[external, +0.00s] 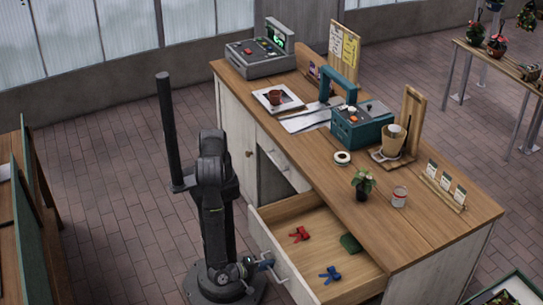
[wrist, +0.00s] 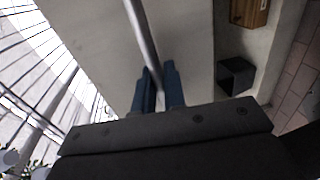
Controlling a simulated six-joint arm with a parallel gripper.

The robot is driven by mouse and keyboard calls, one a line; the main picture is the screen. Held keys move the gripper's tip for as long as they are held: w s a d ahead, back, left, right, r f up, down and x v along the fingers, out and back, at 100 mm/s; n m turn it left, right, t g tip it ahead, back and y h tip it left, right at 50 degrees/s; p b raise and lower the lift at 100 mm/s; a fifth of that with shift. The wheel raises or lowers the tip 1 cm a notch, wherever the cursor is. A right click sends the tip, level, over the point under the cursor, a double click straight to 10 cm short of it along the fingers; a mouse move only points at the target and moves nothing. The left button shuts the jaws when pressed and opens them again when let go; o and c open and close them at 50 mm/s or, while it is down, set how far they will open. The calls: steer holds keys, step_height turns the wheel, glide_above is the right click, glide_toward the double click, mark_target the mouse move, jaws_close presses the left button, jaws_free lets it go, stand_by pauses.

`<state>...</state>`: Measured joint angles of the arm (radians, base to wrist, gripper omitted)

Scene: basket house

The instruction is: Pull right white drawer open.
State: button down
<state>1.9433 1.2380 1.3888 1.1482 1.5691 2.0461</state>
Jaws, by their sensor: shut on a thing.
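The right white drawer (external: 268,236) stands pulled out from the wooden-topped counter in the external view, its wooden inside showing. A red bow-like piece (external: 299,234), a blue one (external: 330,274) and a dark green item (external: 350,243) lie in it. My gripper (external: 263,264) is low at the outside of the drawer front. In the wrist view its blue fingers (wrist: 160,88) are shut around the grey bar handle (wrist: 141,35), with a pale panel behind. The exact contact is small in the external view.
The counter (external: 325,180) carries a teal machine (external: 360,124), a potted plant (external: 363,183), a can (external: 399,196) and a grey console (external: 260,55). Another white drawer (external: 285,163) is at the left of the open one. Brick floor (external: 110,190) is clear at the left.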

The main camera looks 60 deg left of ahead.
steer(key=shift+s, duration=0.7)
steer(key=c, duration=1.6)
jaws_free()
steer(key=v, duration=1.7)
steer(key=shift+s, duration=0.2)
steer(key=x, duration=1.7)
steer(key=shift+w, duration=0.3)
